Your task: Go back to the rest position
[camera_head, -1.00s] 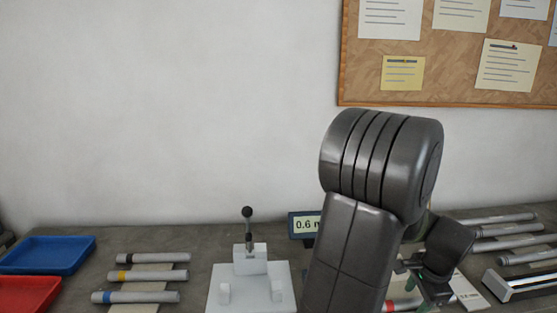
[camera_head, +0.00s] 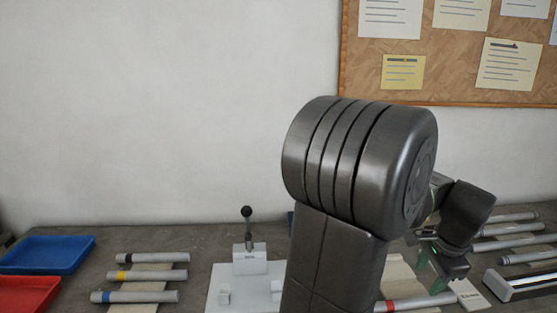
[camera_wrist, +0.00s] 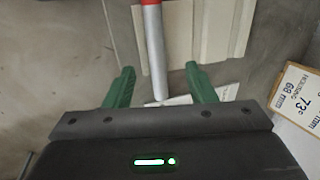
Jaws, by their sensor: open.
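My gripper (camera_wrist: 160,88) shows in the wrist view with two green fingers spread apart. It is open and holds nothing. A grey tube with a red band (camera_wrist: 155,50) lies below and beyond the fingertips, between them in the picture. In the head view my gripper (camera_head: 432,268) is at the right, above the bench and close to the red-banded tube (camera_head: 415,302). My dark arm hides the middle of the bench in the head view.
Blue (camera_head: 45,254) and red (camera_head: 28,294) trays stand at the left, beside several banded tubes (camera_head: 152,275). A white jig with a black-knobbed lever (camera_head: 250,260) is partly hidden by my arm. Grey tubes (camera_head: 505,230) lie at the right. A labelled box (camera_wrist: 298,100) is right of my gripper.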

